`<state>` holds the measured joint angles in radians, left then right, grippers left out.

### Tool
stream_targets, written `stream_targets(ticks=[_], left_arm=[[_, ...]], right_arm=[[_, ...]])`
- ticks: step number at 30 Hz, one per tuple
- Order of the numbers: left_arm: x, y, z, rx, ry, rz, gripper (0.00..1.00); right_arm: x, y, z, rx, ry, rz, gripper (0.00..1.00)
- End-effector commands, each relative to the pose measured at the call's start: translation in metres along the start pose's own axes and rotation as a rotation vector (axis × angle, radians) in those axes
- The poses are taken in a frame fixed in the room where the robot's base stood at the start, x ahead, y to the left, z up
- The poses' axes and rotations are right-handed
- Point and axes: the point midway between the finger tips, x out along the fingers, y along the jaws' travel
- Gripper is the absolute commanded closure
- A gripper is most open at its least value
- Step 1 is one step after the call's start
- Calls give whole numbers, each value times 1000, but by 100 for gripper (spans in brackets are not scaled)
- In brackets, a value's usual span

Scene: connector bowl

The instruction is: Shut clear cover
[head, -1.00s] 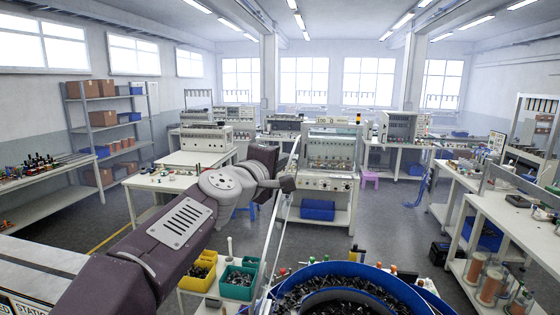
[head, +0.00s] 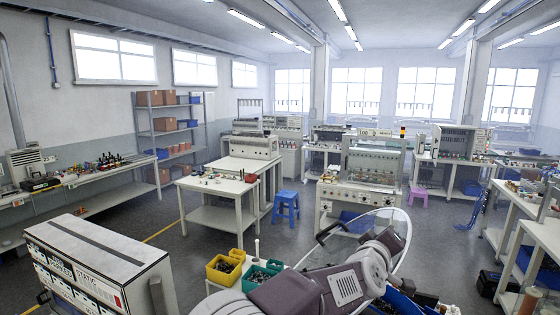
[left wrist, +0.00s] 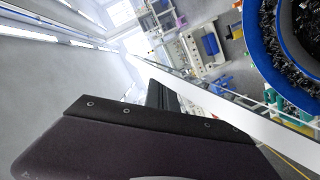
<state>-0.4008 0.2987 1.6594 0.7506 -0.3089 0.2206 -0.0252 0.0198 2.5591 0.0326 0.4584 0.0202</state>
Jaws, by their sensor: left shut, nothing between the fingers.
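The clear cover (head: 404,232) is a transparent disc with a pale rim, standing raised and tilted at lower right in the head view. In the left wrist view its rim (left wrist: 235,110) crosses as a broad pale diagonal band. The blue connector bowl (left wrist: 262,62) holds many small black parts; in the head view my left arm mostly hides it. My left gripper (left wrist: 163,97) is shut and empty, close to the cover's rim; whether it touches is unclear. In the head view my left arm overlaps the cover, and its fingertips are hard to make out. My right gripper is not in view.
Yellow bins (head: 223,268) and green bins (head: 258,277) sit on a small table left of the bowl. A grey labelled box (head: 100,262) stands at lower left. A blue stool (head: 287,206) and workbenches are farther back. Open floor lies between.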

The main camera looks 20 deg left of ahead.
Motion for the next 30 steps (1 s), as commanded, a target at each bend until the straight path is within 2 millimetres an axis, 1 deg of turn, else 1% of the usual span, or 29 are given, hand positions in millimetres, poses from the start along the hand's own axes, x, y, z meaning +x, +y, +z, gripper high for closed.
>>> stream_targets(ticks=[1,3,5,6,8,9,11,12,15,18,21,24,27,30], left_arm=[[4,4,22,44,-13,-11,100],[12,-2,55,105,-13,-26,100],[18,-9,83,159,-13,-38,100],[23,-16,100,193,-11,-47,100],[30,-25,127,246,-10,-59,100],[34,-32,144,281,-8,-67,100],[40,-44,169,332,-6,-80,100],[44,-52,185,366,-4,-88,100],[54,-75,222,445,-2,-108,100],[62,-98,255,518,0,-126,100],[69,-120,282,585,1,-143,100],[75,-140,304,640,2,-157,100],[79,-156,320,685,4,-168,100],[82,-168,332,720,4,-177,100]], right_arm=[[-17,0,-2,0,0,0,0],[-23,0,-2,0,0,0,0],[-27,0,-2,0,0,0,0],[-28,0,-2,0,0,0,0],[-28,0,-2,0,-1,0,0],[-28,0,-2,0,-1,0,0],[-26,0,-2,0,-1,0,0],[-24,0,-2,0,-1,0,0],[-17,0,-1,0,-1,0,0],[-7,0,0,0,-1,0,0],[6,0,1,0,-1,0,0],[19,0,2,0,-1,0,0],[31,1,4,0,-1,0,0],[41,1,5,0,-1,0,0]])
